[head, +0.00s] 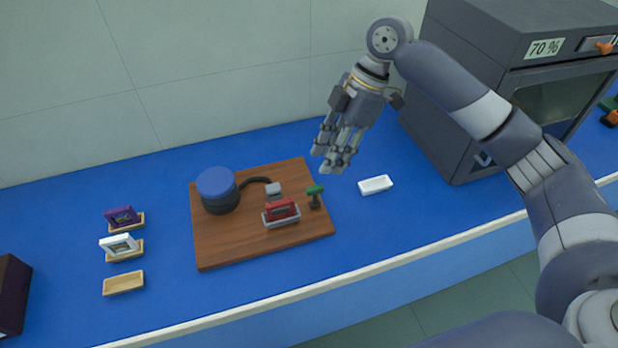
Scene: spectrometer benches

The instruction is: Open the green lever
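The green lever (315,190) is a small green handle on a dark post at the right side of a brown wooden board (225,251). It stands beside a red block in a grey holder (282,213). My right gripper (333,161) hangs above and slightly right of the lever, pointing down, apart from it. Its fingers look spread, with nothing visible between them. My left gripper is not in view.
A blue-topped black cylinder (217,189) with a cable stands on the board. A white tray (375,185) lies to the right, before a grey oven (460,110). Purple (122,215) and white (118,246) framed pieces and an empty wooden tray (123,284) are left.

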